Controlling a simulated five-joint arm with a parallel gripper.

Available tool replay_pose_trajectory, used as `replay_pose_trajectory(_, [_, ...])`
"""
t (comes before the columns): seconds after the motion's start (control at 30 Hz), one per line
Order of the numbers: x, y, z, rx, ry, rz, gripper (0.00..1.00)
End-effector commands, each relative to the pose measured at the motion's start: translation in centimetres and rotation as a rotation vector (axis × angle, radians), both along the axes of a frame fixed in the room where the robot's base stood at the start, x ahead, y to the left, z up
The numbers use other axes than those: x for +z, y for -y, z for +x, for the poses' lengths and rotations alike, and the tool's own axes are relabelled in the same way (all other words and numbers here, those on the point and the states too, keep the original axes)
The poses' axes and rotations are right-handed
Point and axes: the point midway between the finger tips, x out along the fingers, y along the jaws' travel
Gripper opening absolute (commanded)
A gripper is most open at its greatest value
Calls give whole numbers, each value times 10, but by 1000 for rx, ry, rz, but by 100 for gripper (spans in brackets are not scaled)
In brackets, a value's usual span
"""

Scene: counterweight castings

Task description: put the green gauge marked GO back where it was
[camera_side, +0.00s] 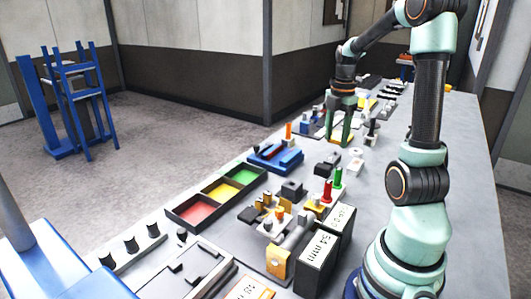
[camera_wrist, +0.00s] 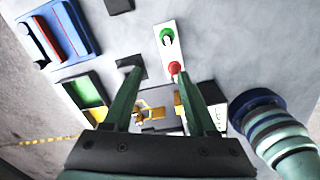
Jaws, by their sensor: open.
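In the side view a green gauge (camera_side: 338,177) stands upright beside a red gauge (camera_side: 327,190), both in a small pale holder. No GO marking can be read. In the wrist view a white strip (camera_wrist: 164,27) carries a green round part (camera_wrist: 167,38) with a dark and white centre, and a red part (camera_wrist: 174,68) below it. My gripper (camera_side: 341,143) is open and empty above the bench, farther back than the gauges in the side view. In the wrist view my fingers (camera_wrist: 154,69) are spread, one tip next to the red part.
A tray with red, yellow and green compartments (camera_side: 171,211) lies left of the gauges. A blue fixture (camera_side: 275,158) is behind it. A dark box marked 54 mm (camera_side: 316,262) stands in front. Bare bench (camera_side: 418,125) shows at the right.

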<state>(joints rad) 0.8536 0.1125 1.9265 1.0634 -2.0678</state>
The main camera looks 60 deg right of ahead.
Motion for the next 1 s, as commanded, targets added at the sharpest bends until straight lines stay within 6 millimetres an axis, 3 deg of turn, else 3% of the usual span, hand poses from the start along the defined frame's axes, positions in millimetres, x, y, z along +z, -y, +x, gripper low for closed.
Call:
replay_pose_trajectory(0.1, [18, -40, 23, -132, 56, -32, 57])
replay_pose_trajectory(0.3, [41, -116, 47, -423, 187, -31, 57])
replay_pose_trajectory(0.6, [59, -223, 50, -852, 370, 124, 57])
replay_pose_trajectory(0.8, [62, -271, 40, -1072, 421, 269, 57])
replay_pose_trajectory(1.0, [61, -288, 34, -1170, 425, 336, 57])
